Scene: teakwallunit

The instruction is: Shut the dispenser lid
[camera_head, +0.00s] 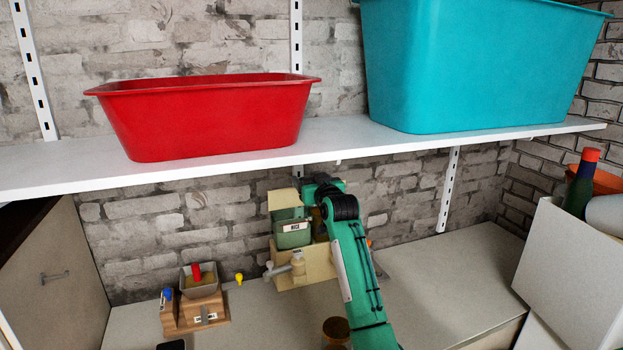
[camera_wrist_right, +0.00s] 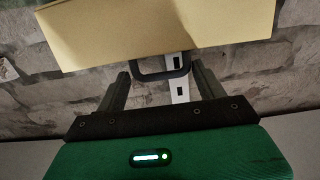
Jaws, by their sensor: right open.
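The dispenser is a cream box (camera_head: 305,268) on the counter with a green bin (camera_head: 292,236) labelled RICE. Its cream lid (camera_head: 284,199) stands raised above the bin. In the right wrist view the cream lid (camera_wrist_right: 160,30) fills the top, with a dark loop handle (camera_wrist_right: 163,73) at its lower edge. My right gripper (camera_wrist_right: 160,76) is open, with one finger on each side of the handle. I cannot tell whether they touch it. In the head view my right arm hides the dispenser's right side. My left gripper is not in view.
A white shelf (camera_head: 340,142) with a red tub (camera_head: 210,118) and a teal tub (camera_head: 475,65) runs above the dispenser. A wooden stand (camera_head: 190,311) sits to the left. A white box (camera_head: 567,278) stands at the right.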

